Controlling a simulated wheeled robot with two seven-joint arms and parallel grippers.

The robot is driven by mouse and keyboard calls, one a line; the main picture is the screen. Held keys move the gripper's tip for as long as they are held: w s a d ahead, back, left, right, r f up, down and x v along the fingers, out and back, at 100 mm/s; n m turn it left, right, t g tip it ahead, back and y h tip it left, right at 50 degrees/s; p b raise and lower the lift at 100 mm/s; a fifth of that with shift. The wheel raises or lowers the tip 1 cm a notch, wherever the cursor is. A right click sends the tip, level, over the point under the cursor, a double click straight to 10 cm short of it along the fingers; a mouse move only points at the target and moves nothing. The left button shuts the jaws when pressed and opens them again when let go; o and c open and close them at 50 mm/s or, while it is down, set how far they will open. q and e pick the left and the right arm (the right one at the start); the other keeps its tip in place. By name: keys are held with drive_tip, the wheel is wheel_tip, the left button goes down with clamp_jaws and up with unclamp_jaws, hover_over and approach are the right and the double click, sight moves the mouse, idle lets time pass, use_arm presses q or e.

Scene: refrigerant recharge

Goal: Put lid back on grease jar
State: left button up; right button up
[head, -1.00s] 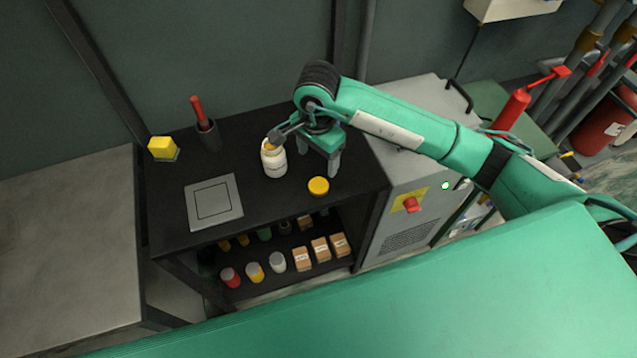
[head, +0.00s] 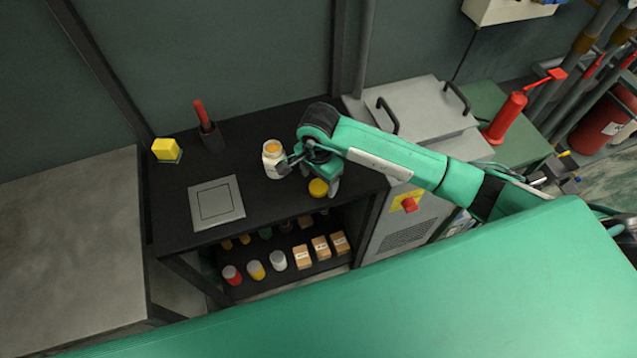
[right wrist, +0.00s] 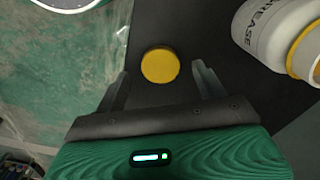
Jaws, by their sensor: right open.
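The white grease jar (head: 274,160) stands upright and open on the black shelf top, with yellow-orange grease showing at its mouth. It also shows at the upper right of the right wrist view (right wrist: 277,37). The yellow round lid (head: 318,188) lies flat on the shelf top, to the right of the jar and nearer the front edge. My right gripper (head: 322,185) is open and low at the lid. In the right wrist view the lid (right wrist: 160,65) sits just ahead of and between the two spread fingers (right wrist: 160,85), apart from both. My left gripper is out of view.
A grey square plate (head: 230,193), a dark cup with a red-handled tool (head: 208,135) and a yellow block (head: 166,149) are on the shelf top. Below are several small jars and boxes (head: 302,257). A grey cabinet (head: 408,230) adjoins on the right.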

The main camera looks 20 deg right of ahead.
sight(318, 186)
drive_tip(key=shift+f, duration=1.1)
drive_tip(key=c, duration=1)
drive_tip(key=shift+c, duration=0.2)
drive_tip(key=shift+r, duration=0.1)
wheel_tip(318, 186, up, 20)
drive_tip(key=b, duration=0.3)
